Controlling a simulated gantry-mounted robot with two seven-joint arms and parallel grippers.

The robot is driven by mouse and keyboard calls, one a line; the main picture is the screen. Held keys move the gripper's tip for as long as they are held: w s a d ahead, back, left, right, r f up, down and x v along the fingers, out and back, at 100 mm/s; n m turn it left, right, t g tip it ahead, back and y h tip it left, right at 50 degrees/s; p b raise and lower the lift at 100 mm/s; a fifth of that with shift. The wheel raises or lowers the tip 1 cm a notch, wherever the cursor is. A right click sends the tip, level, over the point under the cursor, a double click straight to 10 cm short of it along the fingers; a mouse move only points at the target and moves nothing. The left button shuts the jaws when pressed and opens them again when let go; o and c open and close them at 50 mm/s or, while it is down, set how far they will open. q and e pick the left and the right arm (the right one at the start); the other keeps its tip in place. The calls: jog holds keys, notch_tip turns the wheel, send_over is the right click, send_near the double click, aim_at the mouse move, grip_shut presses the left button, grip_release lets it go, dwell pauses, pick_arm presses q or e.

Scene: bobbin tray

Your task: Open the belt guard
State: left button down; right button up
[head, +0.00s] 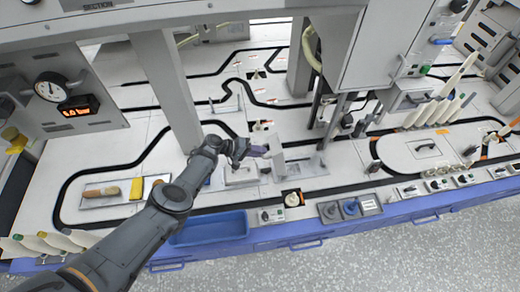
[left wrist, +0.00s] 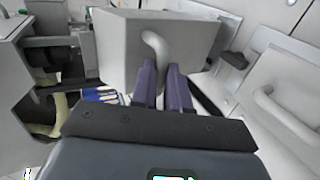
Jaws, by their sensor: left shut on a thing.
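The belt guard shows in the left wrist view as a light grey box (left wrist: 116,42) with a curved white handle (left wrist: 156,44) on its near face. In the head view it seems to be the pale upright block (head: 270,135) beside the dark belt track. My left gripper (head: 262,151) reaches it from the left. In the left wrist view the purple fingers of my left gripper (left wrist: 164,84) are on either side of the handle's lower end and shut on it. The fingers partly hide the grip. My right gripper is in neither view.
A blue tray (head: 210,228) lies at the front edge, below my left arm. A grey post (head: 167,90) stands behind the arm, and a large grey cabinet (head: 375,45) hangs at the upper right. A small tray with a brush and yellow block (head: 137,188) lies at left.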

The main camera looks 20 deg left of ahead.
pick_arm(q)
jog(key=shift+s+a+f, duration=0.1)
jog(key=shift+s+f, duration=0.3)
jog(key=shift+f, duration=0.4)
jog(key=c, duration=1.2)
grip_release()
jog(key=shift+o, duration=0.4)
jog(key=shift+s+d, duration=0.15)
jog(key=shift+d, duration=0.05)
jog(key=shift+r, duration=0.15)
jog(key=p+v, duration=0.7)
jog(key=v, duration=0.3)
jog(key=shift+a+r, duration=0.25)
jog(key=shift+a, duration=0.05)
